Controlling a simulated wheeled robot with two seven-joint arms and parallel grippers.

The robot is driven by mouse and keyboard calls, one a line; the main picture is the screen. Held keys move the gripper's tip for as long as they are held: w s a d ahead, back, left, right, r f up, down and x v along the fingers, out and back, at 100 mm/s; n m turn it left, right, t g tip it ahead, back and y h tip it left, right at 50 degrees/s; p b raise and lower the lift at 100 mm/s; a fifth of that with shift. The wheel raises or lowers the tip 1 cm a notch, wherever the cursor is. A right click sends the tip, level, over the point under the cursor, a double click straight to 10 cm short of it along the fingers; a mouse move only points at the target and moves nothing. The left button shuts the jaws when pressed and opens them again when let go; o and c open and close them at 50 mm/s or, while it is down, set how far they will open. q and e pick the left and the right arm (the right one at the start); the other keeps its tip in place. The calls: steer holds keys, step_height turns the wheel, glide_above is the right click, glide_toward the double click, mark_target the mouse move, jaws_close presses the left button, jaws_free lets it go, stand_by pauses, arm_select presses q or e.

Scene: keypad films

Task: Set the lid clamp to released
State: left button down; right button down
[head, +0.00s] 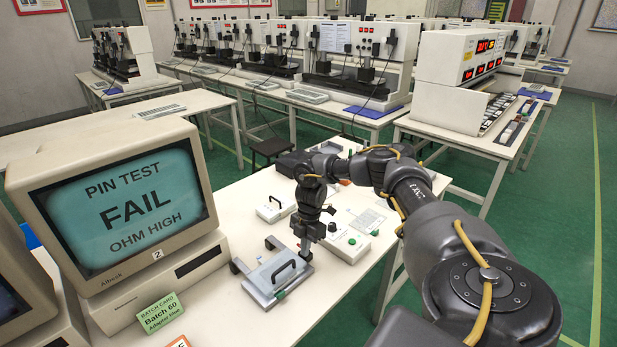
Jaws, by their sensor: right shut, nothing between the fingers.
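A grey metal test fixture (262,287) with a flat lid and a black arched handle (284,270) lies on the white bench. Dark-tipped levers stand at its back edge (272,243) and left side (237,266); which one is the lid clamp, and its setting, I cannot tell. My right gripper (306,256) points down just behind the fixture's back right corner, shut and empty. I cannot tell if it touches the fixture. My left gripper is not in view.
A monitor (122,205) reading "PIN TEST FAIL OHM HIGH" stands left, with a green batch card (160,313) in front. A white box with a green button (347,243) sits right of the gripper; a handled white box (275,209) lies behind. The bench's front right is clear.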

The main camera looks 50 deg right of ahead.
steer(key=shift+w+a+r+t, duration=0.2)
steer(key=shift+w+r, duration=0.2)
steer(key=shift+w, duration=0.2)
steer(key=shift+w+a+r+t, duration=0.2)
steer(key=shift+w+r, duration=0.15)
steer(key=shift+w, duration=0.2)
steer(key=shift+w+d+r+p, duration=0.2)
steer(key=shift+r+p, duration=0.3)
steer(key=shift+p, duration=0.5)
steer(key=shift+a, duration=0.1)
steer(key=shift+s+r, duration=0.1)
steer(key=shift+s, duration=0.05)
step_height(320, 180, up, 8)
steer(key=s+p, duration=0.2)
steer(key=p, duration=0.6)
steer(key=shift+d+g, duration=0.35)
steer(key=shift+g, duration=0.05)
steer(key=shift+s, duration=0.1)
